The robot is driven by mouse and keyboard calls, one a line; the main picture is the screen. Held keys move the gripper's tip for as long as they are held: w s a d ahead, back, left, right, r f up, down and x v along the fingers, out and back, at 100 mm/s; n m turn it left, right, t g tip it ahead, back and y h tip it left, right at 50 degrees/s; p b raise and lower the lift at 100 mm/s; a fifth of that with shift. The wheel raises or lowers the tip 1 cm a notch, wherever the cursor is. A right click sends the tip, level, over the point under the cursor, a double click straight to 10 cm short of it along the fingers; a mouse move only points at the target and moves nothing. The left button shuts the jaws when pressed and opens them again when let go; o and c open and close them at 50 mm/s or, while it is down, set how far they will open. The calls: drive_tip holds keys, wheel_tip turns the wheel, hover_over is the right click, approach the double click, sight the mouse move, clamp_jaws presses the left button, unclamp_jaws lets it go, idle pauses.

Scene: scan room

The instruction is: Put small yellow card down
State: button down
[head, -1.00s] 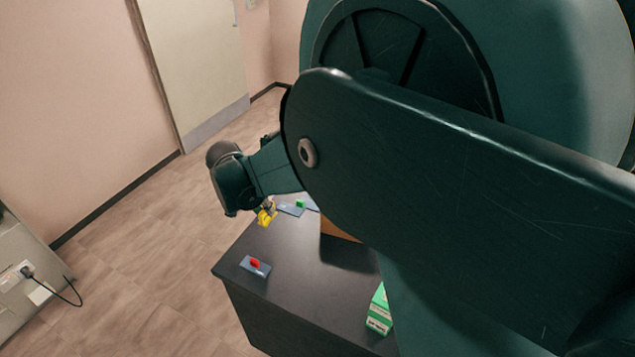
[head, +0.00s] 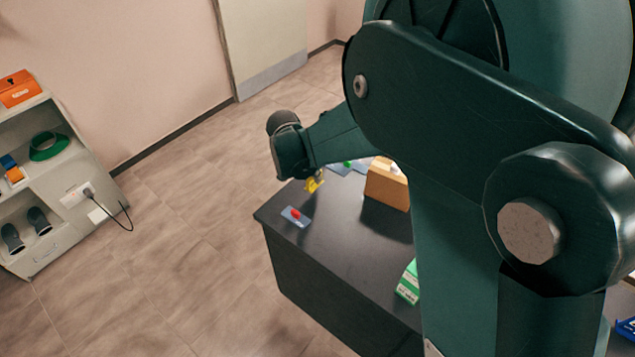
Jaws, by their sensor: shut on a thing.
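In the head view, my gripper (head: 317,175) is at the far end of my arm, over the far left part of the dark table (head: 345,255). It is small and partly hidden by my wrist. A small yellow thing (head: 313,185), which looks like the yellow card, is at its fingertips, and the gripper is shut on it. I cannot tell whether the card touches the table top.
A blue-grey card with a red piece (head: 296,215) lies near the table's left edge. A similar one with a green piece (head: 347,164) lies farther back. A wooden box (head: 387,185) and a green-and-white box (head: 408,283) stand to the right. A shelf (head: 62,185) stands left.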

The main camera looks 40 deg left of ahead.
sight(314, 184)
drive_tip(key=shift+f, duration=0.25)
drive_tip(key=shift+f+b, duration=0.3)
drive_tip(key=shift+f, duration=1.5)
drive_tip(key=shift+f, duration=0.15)
drive_tip(key=c, duration=2.5)
unclamp_jaws()
drive_tip(key=p+v, duration=0.1)
drive_tip(key=v, duration=1.1)
drive_tip(key=shift+p, duration=0.3)
drive_tip(key=shift+d, duration=0.1)
